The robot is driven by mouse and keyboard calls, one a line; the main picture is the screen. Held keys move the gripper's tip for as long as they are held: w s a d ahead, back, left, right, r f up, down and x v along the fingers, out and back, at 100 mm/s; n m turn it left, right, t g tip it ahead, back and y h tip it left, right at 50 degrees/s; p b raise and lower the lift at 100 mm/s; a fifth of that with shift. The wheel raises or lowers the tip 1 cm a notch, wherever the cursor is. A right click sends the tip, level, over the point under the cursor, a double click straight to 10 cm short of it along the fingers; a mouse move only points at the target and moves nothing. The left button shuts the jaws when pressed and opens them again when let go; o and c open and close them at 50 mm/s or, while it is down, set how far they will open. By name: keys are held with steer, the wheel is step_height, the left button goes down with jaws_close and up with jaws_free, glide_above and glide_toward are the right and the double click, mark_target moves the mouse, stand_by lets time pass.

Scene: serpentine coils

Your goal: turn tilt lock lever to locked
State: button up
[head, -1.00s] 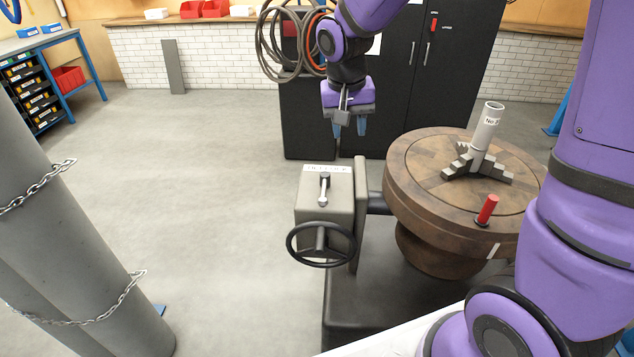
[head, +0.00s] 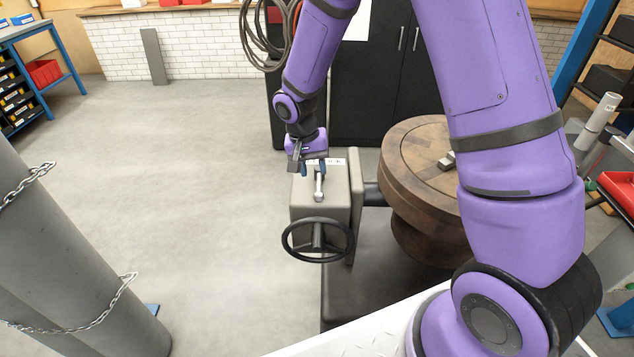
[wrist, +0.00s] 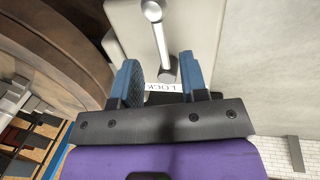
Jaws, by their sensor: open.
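The tilt lock lever (head: 319,185) is a silver bar with a rounded end, on top of a grey box (head: 334,206). In the wrist view the lever (wrist: 161,42) runs down between my fingers, its near end short of the label. My gripper (head: 313,167) is at the far end of the box top. It also shows in the wrist view (wrist: 160,80), with blue fingers open on either side of the lever end, apart from it. A white label reading "LOCK" (wrist: 163,87) lies between the fingers; part of it is hidden.
A black handwheel (head: 317,240) stands on the box's near face. A chained grey column (head: 70,230) stands at left. The floor (head: 210,170) between is clear.

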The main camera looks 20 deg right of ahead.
mark_target(318, 186)
steer(key=shift+s+d+f, duration=0.1)
steer(key=shift+d+f, duration=0.1)
steer(key=shift+f, duration=0.7)
steer(key=shift+s+d+f, duration=0.1)
steer(key=shift+d+f, duration=0.05)
steer(key=shift+f, duration=0.75)
steer(key=shift+d+f, duration=0.2)
steer(key=shift+f, duration=0.7)
jaws_close()
